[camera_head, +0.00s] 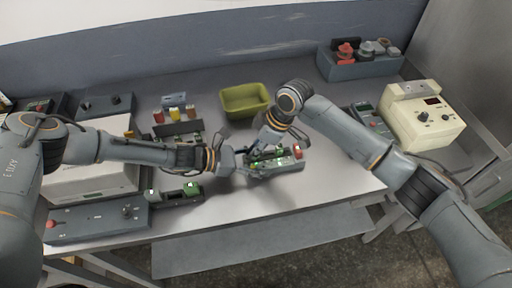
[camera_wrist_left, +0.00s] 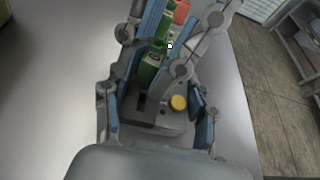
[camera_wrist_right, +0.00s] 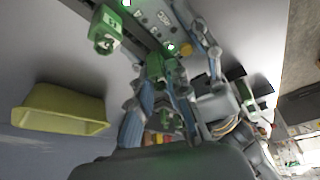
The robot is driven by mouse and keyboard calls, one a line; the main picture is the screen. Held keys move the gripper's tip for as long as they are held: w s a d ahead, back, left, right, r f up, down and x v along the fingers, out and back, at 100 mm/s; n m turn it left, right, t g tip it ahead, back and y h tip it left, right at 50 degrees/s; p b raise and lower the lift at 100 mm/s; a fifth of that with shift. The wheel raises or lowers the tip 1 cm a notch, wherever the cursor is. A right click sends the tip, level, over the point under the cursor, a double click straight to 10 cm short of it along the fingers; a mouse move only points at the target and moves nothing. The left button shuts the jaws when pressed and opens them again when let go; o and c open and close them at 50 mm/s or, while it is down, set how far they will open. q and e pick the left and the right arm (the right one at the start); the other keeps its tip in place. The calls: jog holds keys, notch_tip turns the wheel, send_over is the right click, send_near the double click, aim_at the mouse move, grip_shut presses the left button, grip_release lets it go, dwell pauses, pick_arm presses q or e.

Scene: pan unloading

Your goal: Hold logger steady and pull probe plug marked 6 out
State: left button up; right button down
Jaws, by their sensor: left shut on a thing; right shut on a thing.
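The grey logger (camera_head: 283,167) stands on the table in front of me, with green plugs and a red plug (camera_head: 297,152) along it. My left gripper (camera_head: 238,163) is shut on the logger's left end. In the left wrist view its fingers flank the grey body (camera_wrist_left: 165,122), near a yellow button (camera_wrist_left: 178,102). My right gripper (camera_head: 264,143) reaches down from behind and is shut on a green plug (camera_wrist_right: 155,68) at the logger. Another green plug (camera_wrist_right: 107,28) stands apart from it.
An olive bin (camera_head: 245,101) is behind the logger. A second device with a green plug (camera_head: 191,188) lies front left. A cream instrument (camera_head: 424,115) and a grey holder (camera_head: 358,66) stand right. The table's front edge is close; bare table lies right of the logger.

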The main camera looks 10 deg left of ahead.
pick_arm(q)
jog(key=shift+a+f, duration=0.15)
pick_arm(e)
jog(key=shift+w+r, duration=0.1)
jog(key=shift+r, duration=0.5)
jog(key=shift+r, duration=0.15)
jog(key=shift+r, duration=1.2)
pick_arm(q)
jog(key=o, duration=1.5)
jog(key=shift+a+r, duration=0.15)
jog(key=shift+r, duration=0.05)
jog(key=v, duration=0.7)
